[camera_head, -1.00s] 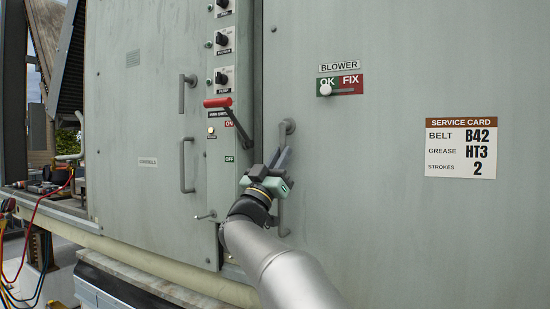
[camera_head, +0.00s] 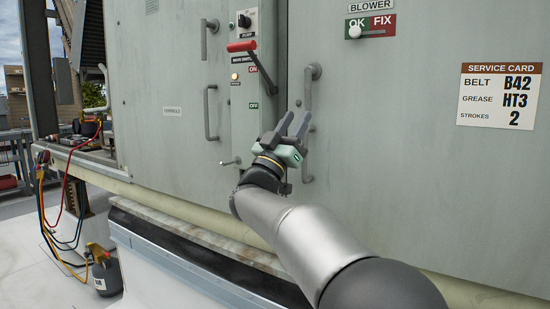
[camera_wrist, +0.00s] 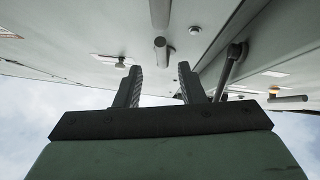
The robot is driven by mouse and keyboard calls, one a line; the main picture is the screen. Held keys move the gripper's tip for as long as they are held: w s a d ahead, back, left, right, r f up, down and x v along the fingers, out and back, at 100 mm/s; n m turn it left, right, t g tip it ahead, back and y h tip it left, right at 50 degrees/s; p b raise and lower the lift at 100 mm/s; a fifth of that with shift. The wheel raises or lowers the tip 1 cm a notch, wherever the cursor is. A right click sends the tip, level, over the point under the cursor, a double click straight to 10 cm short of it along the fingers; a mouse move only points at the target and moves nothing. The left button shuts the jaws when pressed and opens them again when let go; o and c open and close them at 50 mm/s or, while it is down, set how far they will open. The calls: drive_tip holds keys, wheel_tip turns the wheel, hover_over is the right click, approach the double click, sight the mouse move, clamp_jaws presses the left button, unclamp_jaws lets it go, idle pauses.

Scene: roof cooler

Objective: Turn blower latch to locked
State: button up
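The right door carries a BLOWER sign (camera_head: 371,6) and a long grey bar handle (camera_head: 308,92) near its left edge. No part is labelled as the blower latch, so I cannot tell for certain which piece it is. My gripper (camera_head: 292,122) points up in front of the handle's lower half, just left of the bar, and hides part of the door edge there. In the wrist view my gripper (camera_wrist: 158,85) has its fingers apart with nothing held. A grey bar with a round end (camera_wrist: 160,48) shows beyond and between the fingertips; contact is not visible.
Left of my gripper are a red-handled lever (camera_head: 241,46) on the switch panel and a small T-shaped handle (camera_head: 230,162). A white knob (camera_head: 354,32) sits on the OK/FIX plate. A service card (camera_head: 499,95) is at right.

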drive_tip(key=v, duration=1.1)
drive_tip(key=shift+s, duration=0.15)
drive_tip(key=shift+a+f, duration=0.1)
drive_tip(key=shift+f, duration=0.05)
